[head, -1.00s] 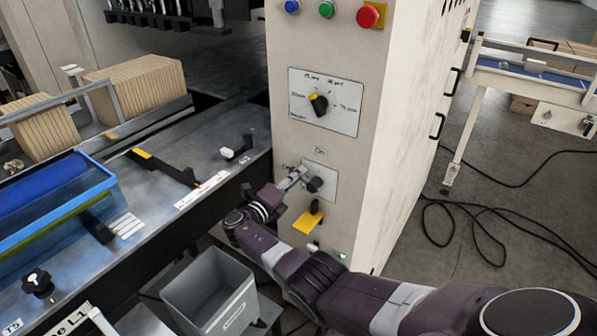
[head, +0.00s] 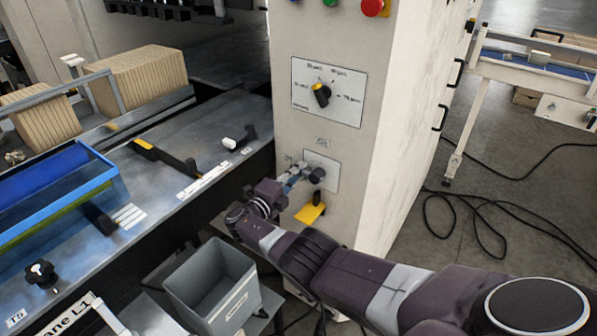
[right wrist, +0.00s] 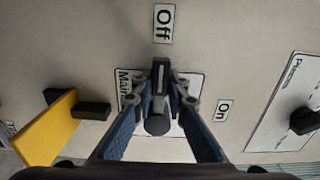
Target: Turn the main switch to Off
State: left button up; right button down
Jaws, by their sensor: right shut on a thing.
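The main switch is a black knob (right wrist: 157,124) on a white plate (right wrist: 128,82) lettered "Main", partly hidden by my fingers. My right gripper (right wrist: 160,95) is shut on the knob, with one finger on each side. In the right wrist view the knob's long grip runs up the picture, its narrow end with a pale line towards the "Off" label (right wrist: 163,23). The "On" label (right wrist: 224,110) is to the right. In the head view the knob (head: 316,175) is low on the cabinet front, with my right gripper (head: 299,177) reaching it from the left. My left gripper is not in view.
A selector dial (head: 321,95) is above the switch on the cabinet (head: 400,120). A yellow-plated handle (head: 310,213) is just below it. A grey bin (head: 212,286) stands below my right wrist, and the conveyor bench (head: 225,150) lies left.

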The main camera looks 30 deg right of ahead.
jog(key=shift+d, duration=0.1)
jog(key=c, duration=1.9)
grip_release()
jog(key=v, duration=1.2)
jog(key=shift+f, duration=0.1)
